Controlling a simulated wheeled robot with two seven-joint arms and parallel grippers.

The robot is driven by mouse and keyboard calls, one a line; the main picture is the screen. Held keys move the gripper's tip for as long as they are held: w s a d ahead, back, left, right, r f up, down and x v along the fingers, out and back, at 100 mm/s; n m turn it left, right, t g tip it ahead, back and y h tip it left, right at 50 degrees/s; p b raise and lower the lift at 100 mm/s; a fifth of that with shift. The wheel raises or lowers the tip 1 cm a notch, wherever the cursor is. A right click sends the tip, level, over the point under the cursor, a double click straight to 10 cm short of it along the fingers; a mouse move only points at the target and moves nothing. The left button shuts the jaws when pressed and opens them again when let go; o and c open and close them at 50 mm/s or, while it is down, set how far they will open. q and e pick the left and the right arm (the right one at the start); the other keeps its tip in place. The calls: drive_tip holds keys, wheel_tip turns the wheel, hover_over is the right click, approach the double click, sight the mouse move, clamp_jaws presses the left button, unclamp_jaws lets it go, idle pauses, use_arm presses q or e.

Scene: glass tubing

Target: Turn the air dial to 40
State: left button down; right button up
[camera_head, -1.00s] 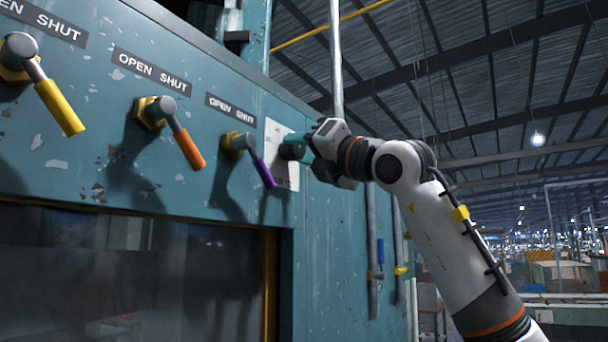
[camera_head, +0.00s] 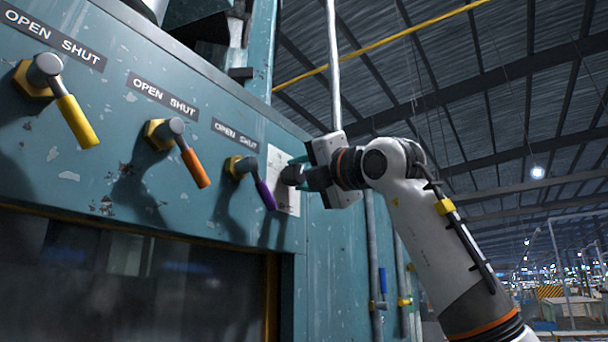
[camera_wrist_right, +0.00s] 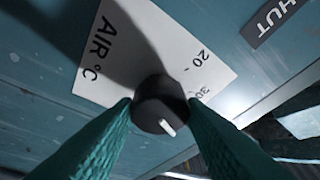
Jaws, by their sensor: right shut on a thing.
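The air dial is a dark round knob (camera_wrist_right: 160,103) on a white plate (camera_wrist_right: 118,62) marked "AIR °C", with 20 and 30 readable in the right wrist view. A white pointer mark on the knob faces the lower right of that view, beyond the 30. Other numbers are hidden. In the head view the dial (camera_head: 291,175) sits on the teal panel, right of the purple lever. My right gripper (camera_head: 300,176) is shut on the knob, with one green finger (camera_wrist_right: 125,112) on each side. My left gripper is not in view.
Yellow (camera_head: 75,120), orange (camera_head: 194,165) and purple (camera_head: 265,194) levers stick out from the teal panel (camera_head: 120,195) under OPEN SHUT labels. The purple one is close to my right gripper. A dark window lies below. Vertical pipes (camera_head: 373,265) run down the right side.

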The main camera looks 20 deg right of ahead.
drive_tip(key=shift+r, duration=0.1)
drive_tip(key=o, duration=1)
drive_tip(key=shift+s+d+f+b, duration=0.15)
drive_tip(key=shift+s+f+b, duration=0.15)
drive_tip(key=shift+b, duration=0.05)
drive_tip(key=b+v, duration=0.5)
drive_tip(key=v, duration=0.6)
drive_tip(key=shift+s+r, duration=0.1)
drive_tip(key=shift+s, duration=0.05)
